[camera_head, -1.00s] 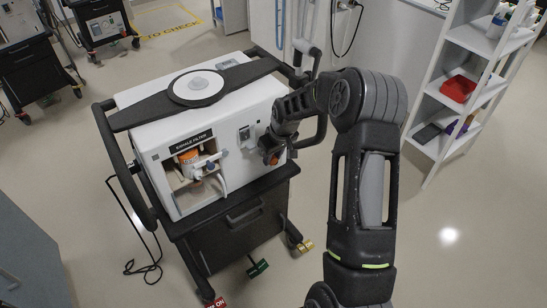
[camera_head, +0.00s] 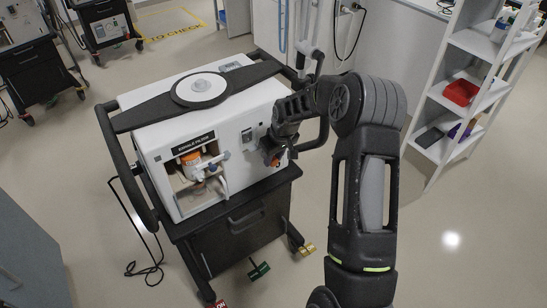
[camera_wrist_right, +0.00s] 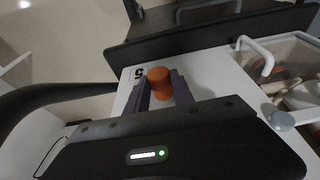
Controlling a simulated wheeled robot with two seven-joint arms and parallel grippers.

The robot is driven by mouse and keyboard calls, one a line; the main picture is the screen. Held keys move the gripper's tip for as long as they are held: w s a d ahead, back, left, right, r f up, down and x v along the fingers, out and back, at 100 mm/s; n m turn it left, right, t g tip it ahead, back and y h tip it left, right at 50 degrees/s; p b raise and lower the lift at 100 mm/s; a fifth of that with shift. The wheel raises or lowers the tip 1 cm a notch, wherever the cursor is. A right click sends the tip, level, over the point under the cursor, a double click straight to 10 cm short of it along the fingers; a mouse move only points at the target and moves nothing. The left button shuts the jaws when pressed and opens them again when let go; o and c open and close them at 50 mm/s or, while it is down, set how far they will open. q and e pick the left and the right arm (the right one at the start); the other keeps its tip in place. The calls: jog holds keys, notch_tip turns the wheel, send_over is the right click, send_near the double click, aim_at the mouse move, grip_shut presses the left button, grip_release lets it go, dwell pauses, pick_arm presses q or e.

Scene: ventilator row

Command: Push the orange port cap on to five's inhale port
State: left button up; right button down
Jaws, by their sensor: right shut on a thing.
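The orange port cap (camera_wrist_right: 159,82) is between the two dark fingers of my right gripper (camera_wrist_right: 162,92) in the right wrist view, in front of the white ventilator face near a black "5" label (camera_wrist_right: 139,73). In the head view my right gripper (camera_head: 274,156) is at the right end of the front of the ventilator (camera_head: 229,135), and only a little orange shows there. The inhale port is hidden behind the cap and gripper, so I cannot tell whether the cap touches it. My left gripper is not in view.
The ventilator stands on a black cart (camera_head: 240,216) with a dark rail around it. Its front recess holds an orange-topped filter (camera_head: 191,158) and a white tube. A white shelf (camera_head: 470,90) with a red bin (camera_head: 461,92) stands at the right. Other carts stand at the back left.

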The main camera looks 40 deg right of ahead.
jog(key=shift+w+r, duration=0.1)
jog(key=shift+w, duration=0.1)
jog(key=c, duration=1)
grip_release()
jog(key=shift+s, duration=0.1)
jog(key=v, duration=0.7)
jog(key=shift+s+r+b, duration=0.1)
jog(key=shift+r+b, duration=0.2)
jog(key=shift+b, duration=0.05)
